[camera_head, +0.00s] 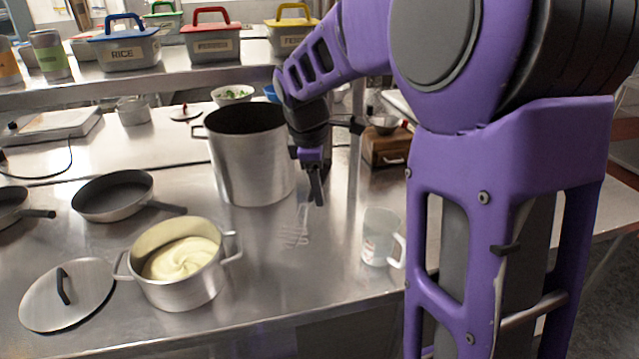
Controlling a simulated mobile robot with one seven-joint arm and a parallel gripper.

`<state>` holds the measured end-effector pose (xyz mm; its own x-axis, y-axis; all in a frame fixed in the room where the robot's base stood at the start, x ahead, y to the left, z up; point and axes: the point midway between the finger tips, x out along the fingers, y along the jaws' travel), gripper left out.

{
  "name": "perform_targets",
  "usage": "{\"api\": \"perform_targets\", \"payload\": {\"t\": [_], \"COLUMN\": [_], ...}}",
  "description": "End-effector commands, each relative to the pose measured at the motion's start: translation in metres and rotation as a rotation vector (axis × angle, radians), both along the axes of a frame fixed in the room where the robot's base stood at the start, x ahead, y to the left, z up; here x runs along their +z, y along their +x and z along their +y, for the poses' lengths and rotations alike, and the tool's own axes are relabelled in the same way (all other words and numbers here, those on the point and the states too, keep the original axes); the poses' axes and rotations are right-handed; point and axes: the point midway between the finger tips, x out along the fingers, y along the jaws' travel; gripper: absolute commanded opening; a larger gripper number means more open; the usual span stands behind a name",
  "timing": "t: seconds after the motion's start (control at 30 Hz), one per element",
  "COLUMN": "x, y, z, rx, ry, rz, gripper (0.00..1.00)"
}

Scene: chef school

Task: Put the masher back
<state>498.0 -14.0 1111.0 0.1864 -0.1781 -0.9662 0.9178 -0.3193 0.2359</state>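A metal wire masher (296,234) shows on the steel counter, just below my gripper and right of the tall pot. Its upper end runs up toward the fingers, and I cannot tell whether it touches them. My gripper (317,190) points down beside the tall pot, seen nearly edge-on. Its dark fingers look close together, but any gap or grip between them is unclear. A two-handled pot (185,292) of pale mash stands open at the front left. Its likely lid (68,295) lies left of it.
A tall steel pot (250,165) stands immediately left of my gripper. A clear measuring jug (378,240) stands to the right. Frying pans (115,198) sit at left, and a wooden box (386,147) is behind. Labelled tubs (126,52) line the raised shelf. My purple arm hides much of the right side.

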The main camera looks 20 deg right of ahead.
Motion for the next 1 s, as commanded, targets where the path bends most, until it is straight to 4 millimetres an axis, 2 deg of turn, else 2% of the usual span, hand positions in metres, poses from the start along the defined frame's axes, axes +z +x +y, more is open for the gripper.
{"api": "perform_targets", "payload": {"t": [0.27, 0.37, 0.7, 0.9, 1.0], "x": [0.006, 0.020, 0.089, 0.113, 0.118], "y": [0.000, -0.002, -0.016, -0.021, -0.022], "z": [0.001, 0.003, 0.016, 0.020, 0.021], "rx": [0.000, 0.001, 0.001, 0.000, 0.000], "ry": [0.000, 0.000, 0.000, 0.001, 0.000], "rz": [-0.001, -0.004, -0.004, -0.001, -0.001], "gripper": [0.59, 0.59, 0.59, 0.59, 0.59]}}
